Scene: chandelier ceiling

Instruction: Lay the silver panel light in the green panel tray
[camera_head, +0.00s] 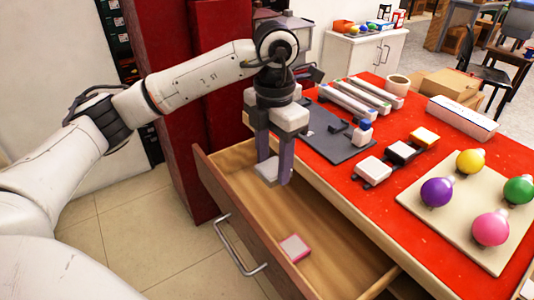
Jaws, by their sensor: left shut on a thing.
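My left gripper (275,174) points down over the open wooden drawer (325,222), its two dark fingers shut on a small pale silver-grey block (267,169), which looks like the silver panel light. The fingers partly hide it, and I cannot tell whether it touches the drawer floor. A pink-edged square panel with a pale top (295,248) lies in the drawer nearer to me. I cannot make out a green panel tray in this view. My right gripper is not in view.
The red table top (405,220) holds a dark grey mat (325,135), several small switch-like blocks (400,151), long narrow boxes (350,100), a cup (397,84), a white box (462,117) and a beige board (455,222) with coloured bulbs. A red cabinet (168,60) stands behind my left arm.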

